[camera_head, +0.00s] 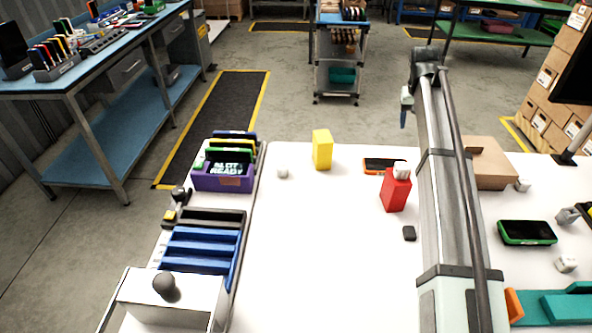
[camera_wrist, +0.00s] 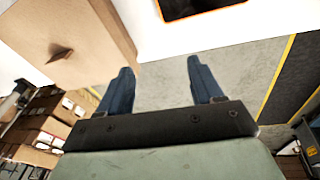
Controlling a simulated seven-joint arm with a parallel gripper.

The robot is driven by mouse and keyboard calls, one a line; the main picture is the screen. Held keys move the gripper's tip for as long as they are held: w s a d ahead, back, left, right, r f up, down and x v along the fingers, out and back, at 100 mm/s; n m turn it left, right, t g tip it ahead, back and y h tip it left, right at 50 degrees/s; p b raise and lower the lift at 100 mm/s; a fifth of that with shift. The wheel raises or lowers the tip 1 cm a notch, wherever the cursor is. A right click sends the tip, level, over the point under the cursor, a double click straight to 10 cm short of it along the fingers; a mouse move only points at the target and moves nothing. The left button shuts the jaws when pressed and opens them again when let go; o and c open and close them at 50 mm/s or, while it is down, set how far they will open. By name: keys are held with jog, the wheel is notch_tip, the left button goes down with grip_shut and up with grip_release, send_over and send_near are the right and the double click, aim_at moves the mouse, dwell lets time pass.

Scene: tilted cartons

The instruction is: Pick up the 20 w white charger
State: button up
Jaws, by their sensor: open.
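Several small white blocks that look like chargers are on the white table in the head view. One white block (camera_head: 283,173) stands alone left of the yellow carton. Another white block (camera_head: 400,170) is at the top of the red carton, on or just behind it. A third white block (camera_head: 523,184) is beside the cardboard box, and another white block (camera_head: 567,264) is at the right. I cannot read which is 20 W. My gripper (camera_head: 404,106) is beyond the table's far edge, open and empty. Its blue fingers (camera_wrist: 159,75) are apart in the wrist view, with no white block between them.
A yellow carton (camera_head: 322,150) and red carton (camera_head: 395,192) stand on the table. An orange-rimmed phone (camera_head: 377,165), green-rimmed phone (camera_head: 527,233) and cardboard box (camera_head: 492,170) lie nearby. A purple bin (camera_head: 222,183) and blue rack (camera_head: 200,250) line the left. The front middle is clear.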

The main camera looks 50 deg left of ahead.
jog(key=s+a+n+g, duration=0.1)
jog(key=s+a, duration=1.3)
jog(key=s, duration=0.2)
jog(key=n+g, duration=0.1)
jog(key=g, duration=0.1)
send_over(282, 165)
jog(key=f, duration=0.8)
jog(key=shift+w+d+f, duration=0.25)
jog(key=shift+w+d, duration=0.05)
jog(key=shift+w, duration=0.05)
jog(key=shift+s+a+f, duration=0.1)
jog(key=shift+s+f, duration=0.1)
jog(key=shift+f, duration=1.15)
jog(key=shift+s+a+f, duration=0.1)
jog(key=shift+s+f, duration=0.05)
jog(key=shift+f, duration=1.15)
jog(key=shift+c, duration=0.2)
jog(key=c, duration=1)
jog(key=shift+c, duration=0.2)
jog(key=shift+r, duration=0.15)
